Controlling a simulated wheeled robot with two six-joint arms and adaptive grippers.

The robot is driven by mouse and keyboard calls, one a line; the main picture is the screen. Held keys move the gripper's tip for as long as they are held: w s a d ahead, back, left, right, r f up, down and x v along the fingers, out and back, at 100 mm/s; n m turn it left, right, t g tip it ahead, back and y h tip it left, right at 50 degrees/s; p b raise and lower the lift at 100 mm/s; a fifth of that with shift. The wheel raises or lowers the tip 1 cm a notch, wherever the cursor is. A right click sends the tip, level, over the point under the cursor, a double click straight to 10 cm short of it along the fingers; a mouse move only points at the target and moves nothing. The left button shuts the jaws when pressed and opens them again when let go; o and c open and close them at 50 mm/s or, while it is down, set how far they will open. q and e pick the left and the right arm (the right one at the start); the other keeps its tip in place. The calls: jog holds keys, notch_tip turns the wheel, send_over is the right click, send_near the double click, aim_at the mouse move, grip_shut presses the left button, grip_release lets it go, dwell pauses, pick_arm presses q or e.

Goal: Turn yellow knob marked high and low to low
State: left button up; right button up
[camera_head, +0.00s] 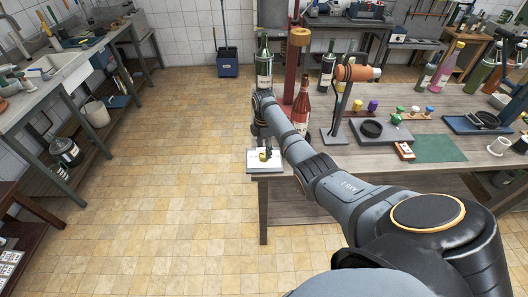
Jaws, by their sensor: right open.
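A small yellow knob (263,156) sits on a white panel (252,166) at the left front corner of the wooden workbench. The marks on the panel are too small to read, and I cannot tell which way the knob points. My right arm reaches in from the lower right, and its gripper (265,148) points down just above the knob. The gripper is open, with its fingertips close over the knob; I cannot tell whether they touch it. My left gripper is out of view.
The workbench (470,100) holds a red-brown bottle (301,112) beside my forearm, a green bottle (264,68) behind my wrist, and an orange-topped stand (358,73). A green mat (438,148) lies farther right. The tiled floor left of the bench is clear.

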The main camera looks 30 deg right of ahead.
aim_at(264, 155)
jog(key=shift+f, duration=1.55)
jog(key=c, duration=1.1)
